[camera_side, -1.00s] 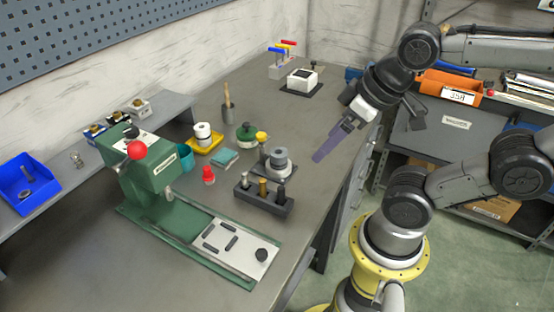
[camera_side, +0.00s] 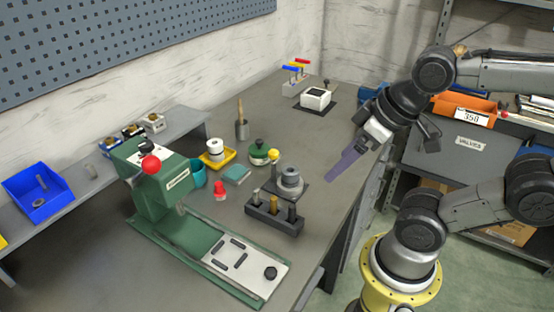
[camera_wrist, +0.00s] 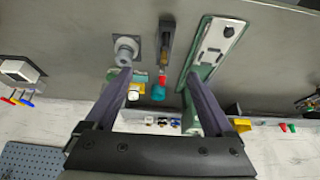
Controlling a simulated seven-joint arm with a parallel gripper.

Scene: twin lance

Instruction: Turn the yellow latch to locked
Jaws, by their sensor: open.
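Small coloured levers stand on a grey block (camera_side: 291,88) at the far end of the bench. The middle one looks like the yellow latch (camera_side: 297,65), between a red and a blue lever. They also show at the left edge of the wrist view, with the yellow latch (camera_wrist: 15,100) small there. Its exact angle is too small to tell. My gripper (camera_side: 334,178) is over the bench's right edge, well apart from the levers. In the wrist view my gripper (camera_wrist: 158,79) is open, with nothing between its fingers.
A white box (camera_side: 315,98) stands beside the levers. Nearer are a grey round fixture (camera_side: 290,177), a black block with pegs (camera_side: 273,218), a yellow-knobbed piece (camera_side: 273,155) and a green press (camera_side: 165,195). The bench between the fixture and white box is mostly clear.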

